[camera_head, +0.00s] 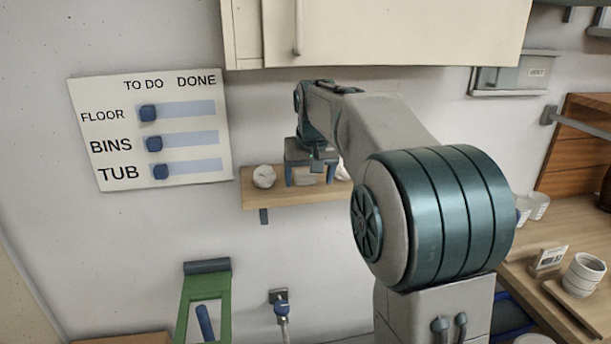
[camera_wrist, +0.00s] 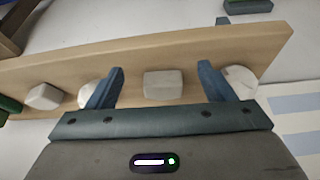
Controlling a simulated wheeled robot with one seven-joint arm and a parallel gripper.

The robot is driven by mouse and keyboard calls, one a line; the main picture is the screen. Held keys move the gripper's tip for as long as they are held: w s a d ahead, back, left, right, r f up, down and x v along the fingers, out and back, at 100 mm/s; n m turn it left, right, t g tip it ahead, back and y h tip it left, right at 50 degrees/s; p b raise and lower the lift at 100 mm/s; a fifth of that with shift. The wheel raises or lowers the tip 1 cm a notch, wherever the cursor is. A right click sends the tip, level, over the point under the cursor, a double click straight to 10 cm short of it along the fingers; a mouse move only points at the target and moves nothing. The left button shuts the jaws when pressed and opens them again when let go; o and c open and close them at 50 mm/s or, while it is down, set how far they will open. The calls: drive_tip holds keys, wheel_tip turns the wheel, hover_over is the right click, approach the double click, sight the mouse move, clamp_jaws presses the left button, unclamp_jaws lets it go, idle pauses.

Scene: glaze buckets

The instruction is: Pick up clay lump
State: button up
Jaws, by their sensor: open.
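Several pale lumps sit in a row on a small wooden wall shelf (camera_head: 283,197). A squarish grey-white lump (camera_wrist: 163,84) lies between the two blue fingers of my gripper (camera_wrist: 161,70) in the wrist view, with visible gaps on both sides. My gripper (camera_head: 304,177) is open, pointing down at the shelf. A rounded whitish lump (camera_head: 264,176) is left of it in the head view; it also shows beyond the right finger in the wrist view (camera_wrist: 241,80). Another rounded lump (camera_wrist: 88,94) is partly hidden by the left finger. I cannot tell which lump is the clay.
Another blocky pale lump (camera_wrist: 44,96) stands farther left on the shelf in the wrist view. A cream cabinet (camera_head: 390,35) hangs above the shelf. A TO DO/DONE board (camera_head: 190,125) is on the wall at left. A wooden counter (camera_head: 540,275) with cups is at right.

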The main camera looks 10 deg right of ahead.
sight(306, 172)
drive_tip(key=w+p, duration=0.1)
drive_tip(key=w, duration=0.3)
drive_tip(key=shift+w+d, duration=0.15)
drive_tip(key=shift+w, duration=0.1)
drive_tip(key=shift+w+f+p, duration=0.1)
drive_tip(key=shift+w+p, duration=0.2)
drive_tip(key=shift+p, duration=0.05)
drive_tip(key=shift+w+f, duration=0.1)
drive_tip(key=shift+f, duration=0.35)
drive_tip(key=c, duration=1.1)
drive_tip(key=shift+r, duration=0.15)
